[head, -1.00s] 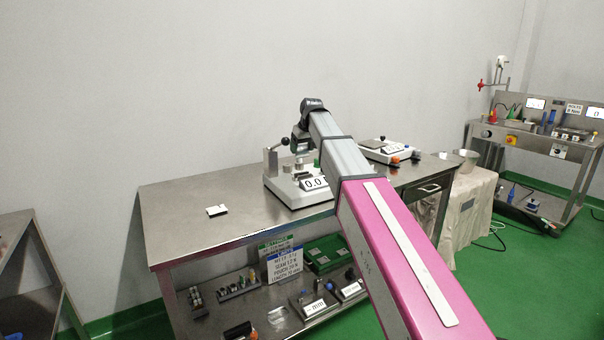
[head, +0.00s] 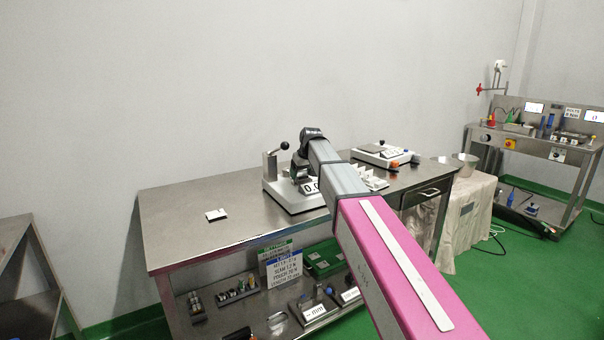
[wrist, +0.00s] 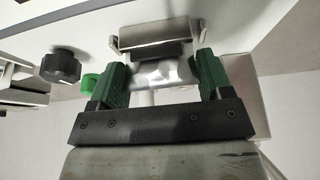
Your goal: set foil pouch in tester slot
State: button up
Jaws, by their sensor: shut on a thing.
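The silvery foil pouch (wrist: 160,76) shows in the wrist view between the green fingers of my gripper (wrist: 163,70), which is shut on it. The far edge of the pouch is at a dark block under a steel bar (wrist: 157,32) of the tester; I cannot tell whether it is inside the slot. In the head view the tester (head: 290,201) is a white machine with a black-knobbed lever and a digital display, standing on the steel bench. My wrist is over it and hides the slot, the pouch and part of the display.
A white scale-like device (head: 385,155) stands behind right on the steel bench (head: 180,235), with several pale upright pieces (head: 366,174) near my arm. A small white item (head: 216,214) lies at left. In the wrist view a black knob (wrist: 60,66) is left of my fingers.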

jog(key=o, duration=0.9)
jog(key=shift+o, duration=0.2)
jog(key=v, duration=1.2)
jog(key=shift+r, duration=0.1)
